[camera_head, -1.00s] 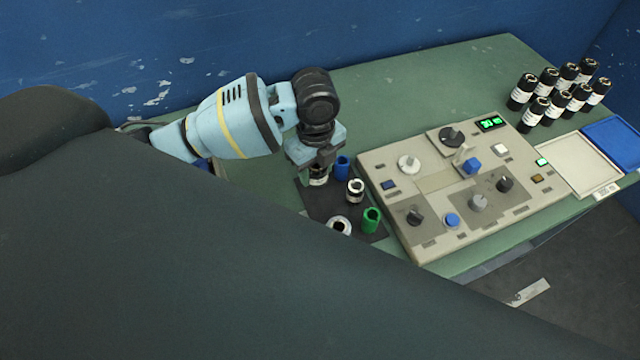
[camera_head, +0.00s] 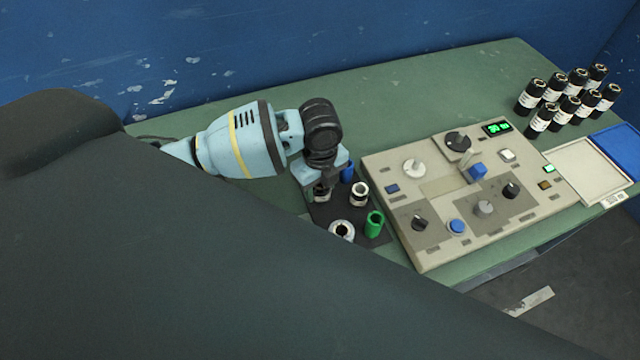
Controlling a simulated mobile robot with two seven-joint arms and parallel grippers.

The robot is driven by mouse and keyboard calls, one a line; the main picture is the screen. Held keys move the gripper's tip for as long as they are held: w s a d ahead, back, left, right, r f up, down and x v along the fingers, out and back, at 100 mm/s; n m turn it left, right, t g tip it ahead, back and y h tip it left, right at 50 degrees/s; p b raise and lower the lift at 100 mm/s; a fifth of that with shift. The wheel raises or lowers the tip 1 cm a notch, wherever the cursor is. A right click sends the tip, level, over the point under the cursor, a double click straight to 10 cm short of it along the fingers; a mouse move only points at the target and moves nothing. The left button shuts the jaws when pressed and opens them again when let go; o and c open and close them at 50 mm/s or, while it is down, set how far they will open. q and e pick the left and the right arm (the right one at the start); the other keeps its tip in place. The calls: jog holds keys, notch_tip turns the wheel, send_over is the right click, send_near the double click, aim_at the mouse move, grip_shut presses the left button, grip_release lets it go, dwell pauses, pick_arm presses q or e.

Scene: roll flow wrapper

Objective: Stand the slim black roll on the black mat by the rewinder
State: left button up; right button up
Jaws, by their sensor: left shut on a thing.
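My left gripper (camera_head: 322,184) is at the back left of the black mat (camera_head: 318,212), pointing down and shut on a roll. Only a pale and dark end of this roll (camera_head: 321,195) shows under the fingers; it appears to be the slim black roll. It is low over the mat or touching it; I cannot tell which. A blue roll (camera_head: 347,173), a black-and-white roll (camera_head: 359,193), a wide white roll (camera_head: 342,231) and a green roll (camera_head: 374,225) stand on the mat. My right gripper is not in view.
The beige control panel (camera_head: 435,190) with knobs lies right of the mat. Several black labelled rolls (camera_head: 542,117) stand at the back right, near a pale tray (camera_head: 587,170) and a blue tray (camera_head: 618,146). The green table (camera_head: 410,100) is clear behind the panel.

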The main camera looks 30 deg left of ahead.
aim_at(320, 185)
pick_arm(q)
jog(key=o, duration=1)
notch_tip(320, 185, up, 12)
jog(key=p, duration=0.1)
jog(key=shift+r, duration=0.15)
